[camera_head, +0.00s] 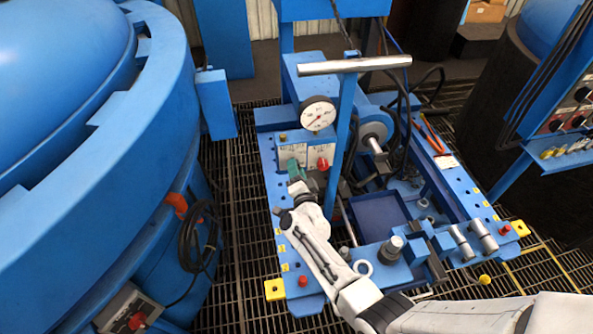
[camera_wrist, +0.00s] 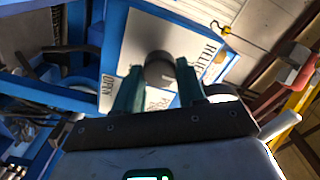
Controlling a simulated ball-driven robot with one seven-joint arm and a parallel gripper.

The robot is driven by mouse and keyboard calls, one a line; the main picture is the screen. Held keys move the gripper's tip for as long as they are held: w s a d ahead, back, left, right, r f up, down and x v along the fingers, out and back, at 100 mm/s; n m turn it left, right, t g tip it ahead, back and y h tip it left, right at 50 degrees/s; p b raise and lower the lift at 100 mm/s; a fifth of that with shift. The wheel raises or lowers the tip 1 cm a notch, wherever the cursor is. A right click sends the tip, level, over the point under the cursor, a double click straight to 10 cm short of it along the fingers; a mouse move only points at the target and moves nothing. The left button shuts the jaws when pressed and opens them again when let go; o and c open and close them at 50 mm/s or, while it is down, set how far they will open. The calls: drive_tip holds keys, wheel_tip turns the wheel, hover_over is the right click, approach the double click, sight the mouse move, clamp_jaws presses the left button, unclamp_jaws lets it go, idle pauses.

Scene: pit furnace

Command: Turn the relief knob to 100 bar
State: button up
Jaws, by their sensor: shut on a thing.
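The relief knob (camera_wrist: 159,66) is a dark round knob on a white plate (camera_wrist: 135,38) lettered "RELIEF" and, at the other side, "OPEN". My gripper (camera_wrist: 160,76) has its two green fingers on either side of the knob, shut on it. In the head view my gripper (camera_head: 296,168) reaches the white panel on the blue bench, and its fingers and wrist hide the knob there. The round white pressure gauge (camera_head: 318,113) stands above the panel with a red needle. Its numbers are too small to read.
A red knob (camera_head: 323,163) sits on the panel just right of my gripper. A blue post with a grey crossbar (camera_head: 355,65) rises close by on the right. The blue bench (camera_head: 275,220) carries cylindrical fittings at its front right. A large blue vessel (camera_head: 110,190) stands left.

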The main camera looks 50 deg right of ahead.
drive_tip(key=o, duration=1.1)
drive_tip(key=shift+c, duration=0.2)
drive_tip(key=p+v, duration=0.3)
drive_tip(key=v, duration=0.8)
drive_tip(key=shift+w, duration=0.15)
drive_tip(key=s+a+r+n+g+y, duration=0.1)
drive_tip(key=s+a+n+g+y, duration=0.15)
drive_tip(key=a+n+y, duration=1.1)
drive_tip(key=s+d+r+n+g+h, duration=0.1)
drive_tip(key=s+g, duration=0.4)
drive_tip(key=s, duration=0.6)
drive_tip(key=s+d+r+n+g+h+b, duration=0.1)
drive_tip(key=s+r+n+g+h, duration=0.1)
drive_tip(key=s+g, duration=0.4)
drive_tip(key=s+r+n, duration=0.1)
drive_tip(key=s+r, duration=0.1)
drive_tip(key=s, duration=0.3)
drive_tip(key=shift+s+d+h+b, duration=0.2)
drive_tip(key=shift+d+h+b, duration=0.1)
drive_tip(key=shift+h, duration=0.05)
